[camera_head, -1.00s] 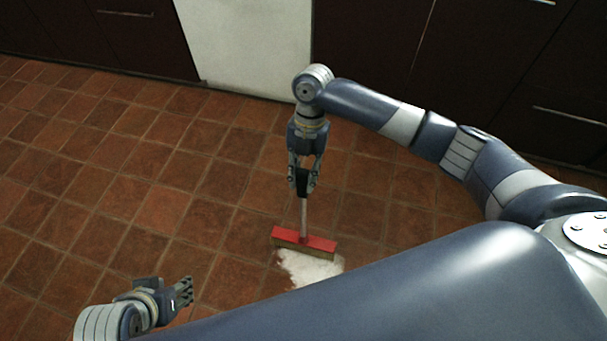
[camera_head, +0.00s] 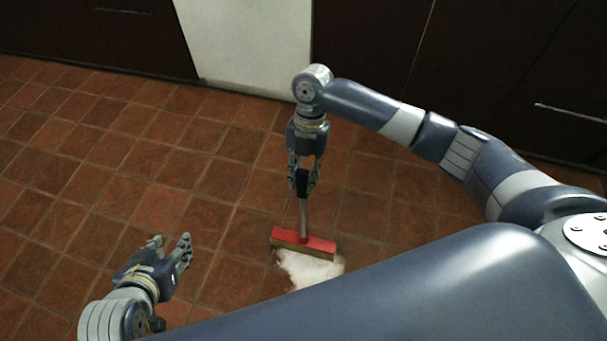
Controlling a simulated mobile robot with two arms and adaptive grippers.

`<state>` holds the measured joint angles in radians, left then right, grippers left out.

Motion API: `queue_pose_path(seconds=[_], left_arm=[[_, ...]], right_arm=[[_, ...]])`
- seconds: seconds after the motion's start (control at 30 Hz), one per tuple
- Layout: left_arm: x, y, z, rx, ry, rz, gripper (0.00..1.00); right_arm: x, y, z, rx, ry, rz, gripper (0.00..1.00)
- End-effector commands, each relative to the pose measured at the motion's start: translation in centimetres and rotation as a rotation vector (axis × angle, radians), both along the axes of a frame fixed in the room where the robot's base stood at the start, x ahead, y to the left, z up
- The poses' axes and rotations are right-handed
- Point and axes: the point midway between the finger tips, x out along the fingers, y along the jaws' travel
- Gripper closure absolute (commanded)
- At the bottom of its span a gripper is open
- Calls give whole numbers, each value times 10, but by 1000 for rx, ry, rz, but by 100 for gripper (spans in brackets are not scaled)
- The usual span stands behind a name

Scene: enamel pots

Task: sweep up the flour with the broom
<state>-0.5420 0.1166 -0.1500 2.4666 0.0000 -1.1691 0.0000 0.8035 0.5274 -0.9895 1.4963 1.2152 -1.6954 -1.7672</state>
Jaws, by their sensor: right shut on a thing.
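The broom has a red head (camera_head: 303,240) with pale bristles and a short grey handle (camera_head: 303,218). My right gripper (camera_head: 302,188) is shut on the handle's dark upper part and holds the broom upright, head down at the floor. A white patch of flour (camera_head: 312,269) lies on the tiles, right at the near side of the broom head, which hides its far edge. My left gripper (camera_head: 171,243) is at the lower left, to the left of the flour and apart from it. Its fingers are spread and empty.
The floor is brown-red tile (camera_head: 150,180), clear to the left and around the broom. Dark cabinets (camera_head: 90,35) and a white panel (camera_head: 250,45) close off the back. My own arm covers the lower right.

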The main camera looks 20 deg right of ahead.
Motion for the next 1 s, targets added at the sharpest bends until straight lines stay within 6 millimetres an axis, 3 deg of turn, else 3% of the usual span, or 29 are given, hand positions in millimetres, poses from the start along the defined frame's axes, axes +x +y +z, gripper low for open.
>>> queue_pose_path(seconds=[1.0], left_arm=[[6,-2,4,-9,-38,-2,60]], right_arm=[[0,1,-5,2,-1,-1,100]])
